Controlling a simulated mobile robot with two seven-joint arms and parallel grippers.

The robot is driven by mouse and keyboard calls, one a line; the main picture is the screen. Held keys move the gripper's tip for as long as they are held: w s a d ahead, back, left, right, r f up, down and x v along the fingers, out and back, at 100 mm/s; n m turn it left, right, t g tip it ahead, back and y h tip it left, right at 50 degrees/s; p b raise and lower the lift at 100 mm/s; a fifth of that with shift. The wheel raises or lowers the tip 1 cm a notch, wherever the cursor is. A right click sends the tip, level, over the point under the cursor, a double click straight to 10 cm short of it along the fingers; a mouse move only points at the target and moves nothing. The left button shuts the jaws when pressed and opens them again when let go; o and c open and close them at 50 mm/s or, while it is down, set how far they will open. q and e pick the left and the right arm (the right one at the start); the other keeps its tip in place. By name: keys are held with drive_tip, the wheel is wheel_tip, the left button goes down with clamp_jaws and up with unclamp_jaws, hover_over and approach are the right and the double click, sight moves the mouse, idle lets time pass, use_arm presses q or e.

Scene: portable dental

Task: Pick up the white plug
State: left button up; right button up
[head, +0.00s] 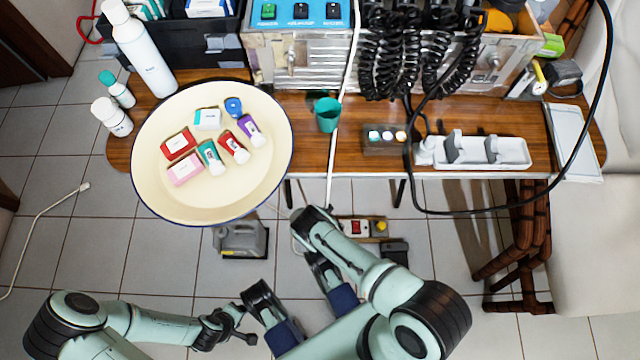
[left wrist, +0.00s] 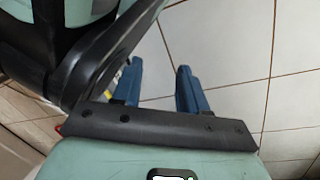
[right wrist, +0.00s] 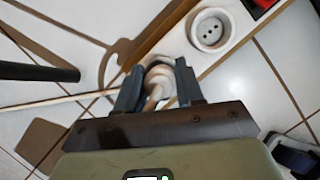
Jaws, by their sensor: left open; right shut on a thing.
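In the right wrist view my right gripper (right wrist: 158,88) is shut on a white plug (right wrist: 158,77), with a pale cord (right wrist: 60,101) running off to the left. The held plug lies beside a white power strip (right wrist: 228,48) with a round socket (right wrist: 209,30). I cannot tell whether plug and strip touch. In the head view my own arm hides the held plug. My left gripper (left wrist: 158,82) is open and empty above floor tiles in the left wrist view. Another white plug end (head: 84,186) on a pale cord lies on the floor at far left.
A wooden table (head: 350,164) holds a cream basin (head: 210,206) with small boxes, a teal cup (head: 327,114) and a white tray (head: 505,160). A white cord (head: 336,165) hangs over its front edge. A red switch (head: 356,227) and a grey canister (head: 240,238) are below.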

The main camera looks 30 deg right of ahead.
wheel_tip(320, 180, up, 5)
drive_tip(key=p, duration=0.3)
drive_tip(key=shift+r, duration=0.1)
wheel_tip(320, 180, up, 4)
drive_tip(key=shift+p, duration=1.1)
drive_tip(key=shift+r, duration=0.3)
use_arm(q)
drive_tip(key=w+d+r+t, duration=0.1)
drive_tip(key=w+d+r, duration=0.1)
drive_tip(key=r, duration=0.6)
drive_tip(key=shift+w+d+r+m+h, duration=0.2)
drive_tip(key=shift+w+d+m+h, duration=0.1)
drive_tip(key=shift+d+m, duration=0.15)
